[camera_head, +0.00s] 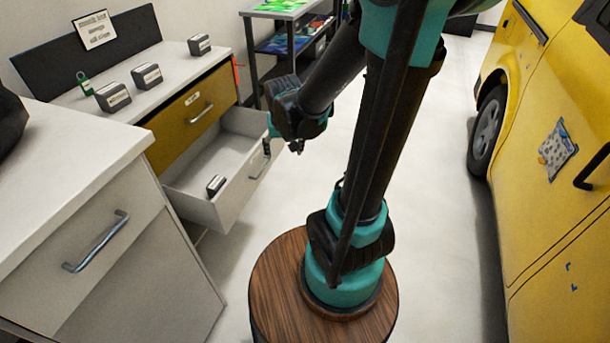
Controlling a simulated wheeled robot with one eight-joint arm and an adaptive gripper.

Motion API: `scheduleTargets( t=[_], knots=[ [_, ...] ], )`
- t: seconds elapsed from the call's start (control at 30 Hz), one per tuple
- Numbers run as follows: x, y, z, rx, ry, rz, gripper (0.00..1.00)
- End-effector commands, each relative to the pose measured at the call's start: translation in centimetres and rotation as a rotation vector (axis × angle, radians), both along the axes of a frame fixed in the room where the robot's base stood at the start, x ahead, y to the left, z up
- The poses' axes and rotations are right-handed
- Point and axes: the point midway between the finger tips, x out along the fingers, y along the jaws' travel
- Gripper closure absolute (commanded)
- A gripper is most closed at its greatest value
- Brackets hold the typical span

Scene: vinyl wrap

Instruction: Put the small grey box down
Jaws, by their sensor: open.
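A small grey box (215,185) with a pale label lies in the open white drawer (237,197), near its front left corner. My gripper (282,146) is open, above the drawer's right front edge near its handle, apart from that box. No box shows between its fingers. Other grey boxes with white labels stand on the white countertop: one at the front (112,97), one behind it (147,76) and one farther back (199,44).
A green padlock-shaped item (84,83) lies on the countertop. A closed yellow drawer (193,109) is above the open one. A white cabinet (95,260) stands at the front left. A shelf cart (289,42) is behind my arm. A yellow van (560,120) stands at right, with clear floor between.

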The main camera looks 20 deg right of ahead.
Motion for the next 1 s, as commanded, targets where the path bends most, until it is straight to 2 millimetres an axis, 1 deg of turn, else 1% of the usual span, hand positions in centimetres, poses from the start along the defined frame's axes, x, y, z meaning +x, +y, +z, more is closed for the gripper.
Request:
scheduleTargets(
  t=[0.03, 0.1, 0.2, 0.3, 0.4, 0.53, 1.0],
  knots=[
    [-2.0, -0.9, 0.0, 0.001, -0.006, 0.013, 0.3],
    [-4.2, -1.7, -0.1, 0.0, -0.013, 0.043, 0.3],
    [-7.0, -2.5, -0.5, -0.003, -0.027, 0.08, 0.3],
    [-9.0, -3.0, -1.0, -0.005, -0.037, 0.108, 0.3],
    [-10.2, -3.2, -1.4, -0.008, -0.044, 0.129, 0.3],
    [-10.8, -3.3, -1.6, -0.009, -0.048, 0.139, 0.3],
    [-10.8, -3.3, -1.6, -0.009, -0.048, 0.139, 0.3]
  ],
)
